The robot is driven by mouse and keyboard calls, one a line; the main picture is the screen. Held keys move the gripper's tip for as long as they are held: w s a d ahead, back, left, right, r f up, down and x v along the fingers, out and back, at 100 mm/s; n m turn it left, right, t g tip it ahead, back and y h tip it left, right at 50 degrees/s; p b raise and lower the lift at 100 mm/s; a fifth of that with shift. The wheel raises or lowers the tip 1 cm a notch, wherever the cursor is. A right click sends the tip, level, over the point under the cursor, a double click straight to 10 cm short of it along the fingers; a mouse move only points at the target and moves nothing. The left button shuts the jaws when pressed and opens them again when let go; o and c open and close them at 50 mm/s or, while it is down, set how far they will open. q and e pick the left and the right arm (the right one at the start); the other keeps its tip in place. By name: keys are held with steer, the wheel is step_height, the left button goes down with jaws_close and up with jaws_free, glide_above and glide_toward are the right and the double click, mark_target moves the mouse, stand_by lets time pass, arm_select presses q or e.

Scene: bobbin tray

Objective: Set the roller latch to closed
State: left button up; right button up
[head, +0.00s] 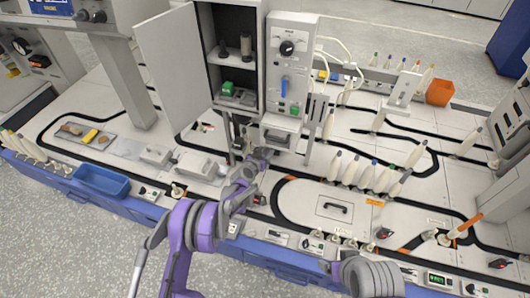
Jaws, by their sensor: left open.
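My left gripper (243,147) is at the foot of the grey cabinet (271,40), just left of a drawer-like front with a handle (278,136). It is open, and I see nothing between its fingers. I cannot tell whether it touches the cabinet. No part is clearly recognisable as the roller latch; it may be too small or hidden behind my gripper and wrist. The control column beside the cabinet has a black dial (287,48), a blue lever (284,86) and a green button (294,109). My right gripper is not in view.
The cabinet's door (172,60) stands open to the left. Inside, a green item (228,88) sits on a lower shelf. White bobbins (365,174) stand right of my arm. A blue bin (101,181) is at the left front edge. An orange bin (440,92) is at the back right.

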arm_select(q)
jaws_close()
stand_by(1.3)
